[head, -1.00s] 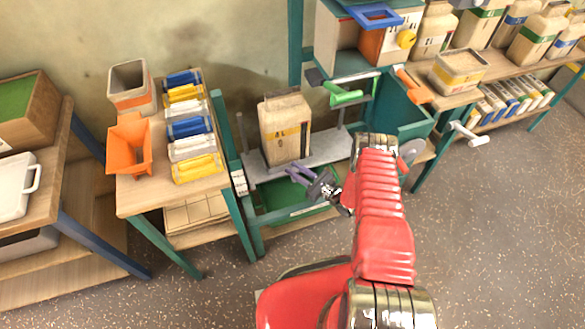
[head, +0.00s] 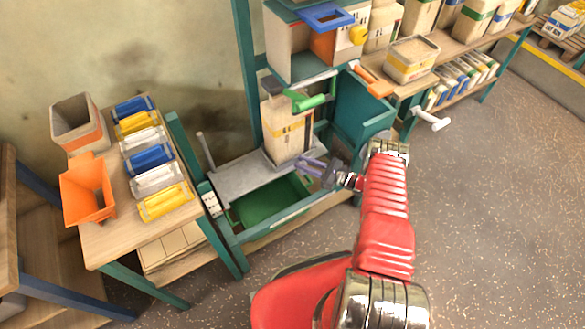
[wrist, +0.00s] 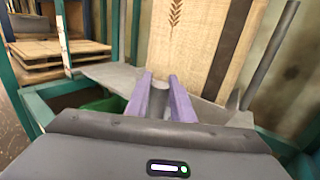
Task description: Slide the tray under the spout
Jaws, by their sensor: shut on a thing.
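A tall beige container (head: 287,130) with a yellow band stands upright on a thin grey tray (head: 268,160). The tray sits on a longer grey ledge (head: 232,182) in the teal frame. The spout appears to be the dark grey piece (head: 271,87) below the upper box; in the head view the container's top is close beneath it. Whether they line up exactly, I cannot tell. My gripper (head: 312,169) is at the tray's front edge. In the wrist view its purple fingers (wrist: 160,97) are shut on a short grey post (wrist: 159,103) in front of the container (wrist: 205,40).
A green bin (head: 270,205) lies below the ledge. The left table holds an orange hopper (head: 88,192) and several coloured packs. The ledge's left part is bare.

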